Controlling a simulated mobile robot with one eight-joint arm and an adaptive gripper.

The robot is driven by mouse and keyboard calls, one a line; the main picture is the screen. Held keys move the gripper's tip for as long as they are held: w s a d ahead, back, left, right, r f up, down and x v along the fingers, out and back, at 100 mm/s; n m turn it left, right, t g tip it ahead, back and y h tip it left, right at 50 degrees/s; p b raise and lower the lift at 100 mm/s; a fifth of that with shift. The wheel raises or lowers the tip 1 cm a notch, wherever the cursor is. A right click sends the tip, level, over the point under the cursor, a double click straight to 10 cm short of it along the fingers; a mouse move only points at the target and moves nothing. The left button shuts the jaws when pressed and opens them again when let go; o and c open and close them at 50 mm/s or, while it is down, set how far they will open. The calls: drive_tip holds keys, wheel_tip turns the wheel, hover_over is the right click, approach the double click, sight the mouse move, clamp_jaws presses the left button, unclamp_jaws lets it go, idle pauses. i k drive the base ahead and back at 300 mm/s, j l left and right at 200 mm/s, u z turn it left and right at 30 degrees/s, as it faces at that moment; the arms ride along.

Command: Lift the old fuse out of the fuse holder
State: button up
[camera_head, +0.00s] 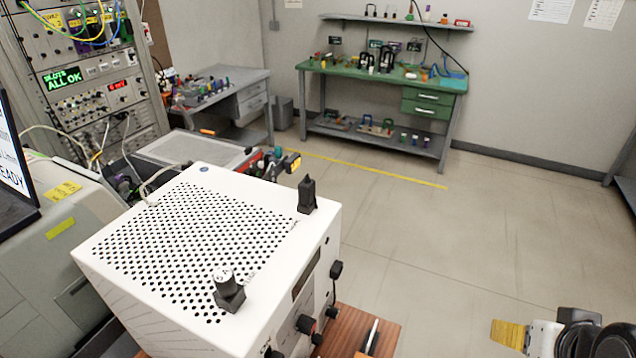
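A white instrument box with a perforated top (190,185) fills the lower left. On its top near the front edge, a small cylinder with a white cap that seems to read "5A" (223,275) stands in a square black base (230,298). A second, all-black upright piece (306,194) stands at the right corner of the top. I cannot tell for sure which is the fuse holder with the old fuse. Part of my arm's end (565,335) shows at the bottom right, apart from the box. A yellow-brown piece is at its left end; the fingers cannot be made out.
Black knobs (305,324) stick out of the box's front, above a brown wooden surface (345,328). An equipment rack (85,75) and a grey-green machine (60,240) stand left. A green workbench (335,72) is at the back wall. The floor (470,230) on the right is clear.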

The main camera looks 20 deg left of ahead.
sight(225, 281)
drive_tip(key=u, duration=1.4)
